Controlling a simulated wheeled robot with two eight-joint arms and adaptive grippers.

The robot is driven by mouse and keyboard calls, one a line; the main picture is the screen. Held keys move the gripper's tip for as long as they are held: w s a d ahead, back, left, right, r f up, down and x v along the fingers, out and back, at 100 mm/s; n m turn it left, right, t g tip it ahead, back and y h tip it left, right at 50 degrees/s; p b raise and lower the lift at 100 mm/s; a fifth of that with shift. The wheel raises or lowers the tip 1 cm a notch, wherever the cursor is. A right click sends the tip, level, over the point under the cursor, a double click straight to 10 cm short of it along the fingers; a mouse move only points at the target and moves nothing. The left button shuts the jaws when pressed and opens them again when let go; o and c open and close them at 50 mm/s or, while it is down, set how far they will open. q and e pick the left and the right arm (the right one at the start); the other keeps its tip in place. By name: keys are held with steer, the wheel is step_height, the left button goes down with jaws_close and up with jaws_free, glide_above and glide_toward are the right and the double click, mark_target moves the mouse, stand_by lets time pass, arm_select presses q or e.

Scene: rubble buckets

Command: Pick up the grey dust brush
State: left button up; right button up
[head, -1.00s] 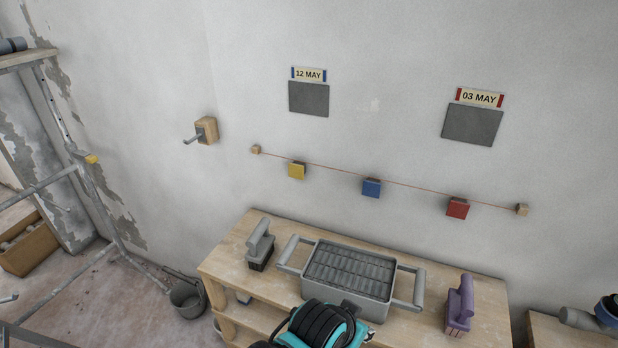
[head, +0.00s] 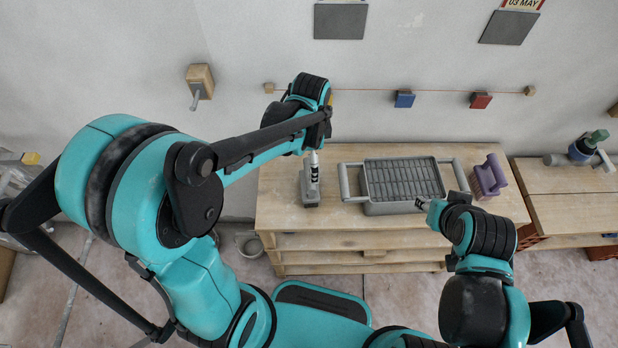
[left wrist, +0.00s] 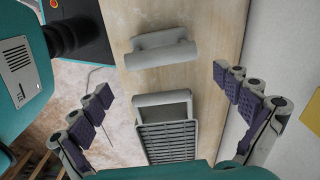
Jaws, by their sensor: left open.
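The grey dust brush (head: 311,198) stands on the left part of the wooden workbench, left of the grey tray (head: 377,209). In the left wrist view the brush (left wrist: 160,52) lies crosswise toward the top, with the tray (left wrist: 166,155) below it. My left gripper (head: 313,165) is over the brush in the head view and hides part of it. In the left wrist view its fingers (left wrist: 162,80) are spread wide with nothing between them. My right gripper (head: 422,203) is by the tray's front right corner; its jaws are too small to read.
A purple brush (head: 490,176) stands right of the tray. The workbench (head: 285,210) backs onto a wall with a peg (head: 195,92) and a string of coloured blocks. A bucket (head: 249,244) is on the floor at left. A second bench (head: 570,205) stands at right.

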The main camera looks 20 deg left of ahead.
mark_target(310, 194)
arm_select(q)
steer(key=shift+w+f, duration=0.1)
steer(key=shift+f, duration=0.15)
step_height(310, 194, down, 8)
steer(key=b, duration=0.3)
steer(key=shift+a+r, duration=0.1)
steer(key=shift+r, duration=0.15)
steer(key=shift+r, duration=0.1)
steer(key=c, duration=0.9)
